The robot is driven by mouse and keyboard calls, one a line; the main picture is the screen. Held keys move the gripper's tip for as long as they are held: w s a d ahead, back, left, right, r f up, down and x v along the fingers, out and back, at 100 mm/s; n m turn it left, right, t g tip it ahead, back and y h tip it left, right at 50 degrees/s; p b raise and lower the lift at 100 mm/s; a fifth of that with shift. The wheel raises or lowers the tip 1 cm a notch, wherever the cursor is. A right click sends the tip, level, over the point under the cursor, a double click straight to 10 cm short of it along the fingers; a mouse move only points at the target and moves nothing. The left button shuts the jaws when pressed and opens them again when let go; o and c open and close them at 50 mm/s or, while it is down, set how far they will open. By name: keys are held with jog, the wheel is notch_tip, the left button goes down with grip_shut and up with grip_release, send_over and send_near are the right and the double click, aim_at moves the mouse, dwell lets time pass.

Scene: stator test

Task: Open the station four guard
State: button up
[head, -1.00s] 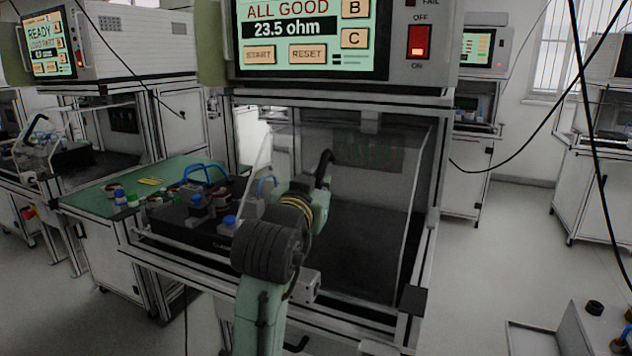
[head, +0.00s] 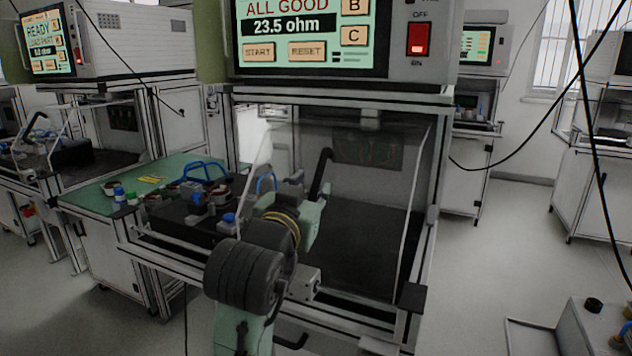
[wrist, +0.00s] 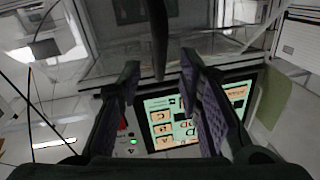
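The guard (head: 365,215) is a clear panel with pale edges across the front of the middle station in the head view, and it looks lowered. A black curved handle (head: 320,175) stands up at it, beside my wrist. No station number is readable. My gripper (wrist: 159,72) is open in the wrist view, with one dark finger on each side. A dark bar (wrist: 158,35), likely the handle, reaches down between the fingers with gaps on both sides. In the head view my own arm hides the fingers.
Above the guard is a tester (head: 408,75) with a lit screen and a red switch. A black fixture (head: 180,222) with blue-capped parts sits left of my arm, beside a green-topped table (head: 90,197). Black cables hang at right.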

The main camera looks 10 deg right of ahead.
jog(key=v, duration=0.6)
jog(key=shift+s, duration=0.25)
jog(key=shift+a, duration=0.15)
